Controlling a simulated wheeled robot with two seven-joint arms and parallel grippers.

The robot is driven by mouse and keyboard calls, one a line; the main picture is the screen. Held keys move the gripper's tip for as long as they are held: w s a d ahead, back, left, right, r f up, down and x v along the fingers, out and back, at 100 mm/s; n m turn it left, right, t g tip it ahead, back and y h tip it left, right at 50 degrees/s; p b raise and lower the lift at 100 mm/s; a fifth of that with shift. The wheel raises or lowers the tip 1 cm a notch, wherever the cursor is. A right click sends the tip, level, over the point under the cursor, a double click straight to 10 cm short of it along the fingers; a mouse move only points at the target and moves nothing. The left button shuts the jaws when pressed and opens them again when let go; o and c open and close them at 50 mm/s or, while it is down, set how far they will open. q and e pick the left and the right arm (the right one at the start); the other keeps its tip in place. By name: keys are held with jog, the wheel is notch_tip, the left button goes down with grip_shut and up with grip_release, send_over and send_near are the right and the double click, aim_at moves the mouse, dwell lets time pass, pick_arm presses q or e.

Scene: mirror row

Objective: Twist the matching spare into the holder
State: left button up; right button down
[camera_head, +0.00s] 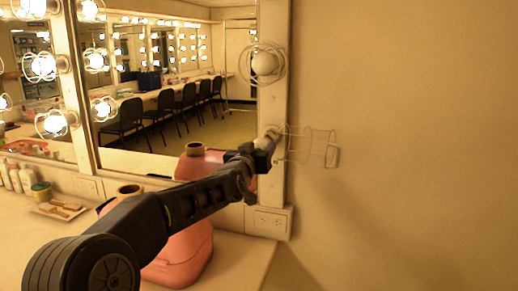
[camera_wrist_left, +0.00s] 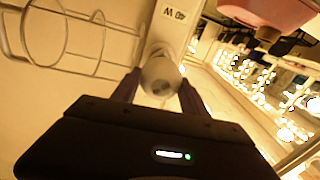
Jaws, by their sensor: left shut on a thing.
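My left gripper (camera_head: 268,143) is at the lower end of the white mirror post, shut on a pale, unlit bulb (camera_wrist_left: 160,76). Its two dark fingers (camera_wrist_left: 160,92) are on either side of the bulb in the left wrist view. The bulb is up against the post, which bears the print "40 W" (camera_wrist_left: 178,16); the holder is hidden behind it, so I cannot tell how far the bulb sits in it. A wire cage (camera_head: 312,147) hangs open to the right of the gripper and also shows in the left wrist view (camera_wrist_left: 64,38). My right gripper is not in view.
Another unlit bulb (camera_head: 264,63) in a closed cage sits higher on the post. A tray (camera_head: 50,213) with brushes and several bottles are at left. The wall (camera_head: 420,150) is bare.

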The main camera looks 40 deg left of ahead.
pick_arm(q)
jog(key=shift+p+x, duration=0.75)
jog(key=shift+x, duration=0.75)
dwell(0.9)
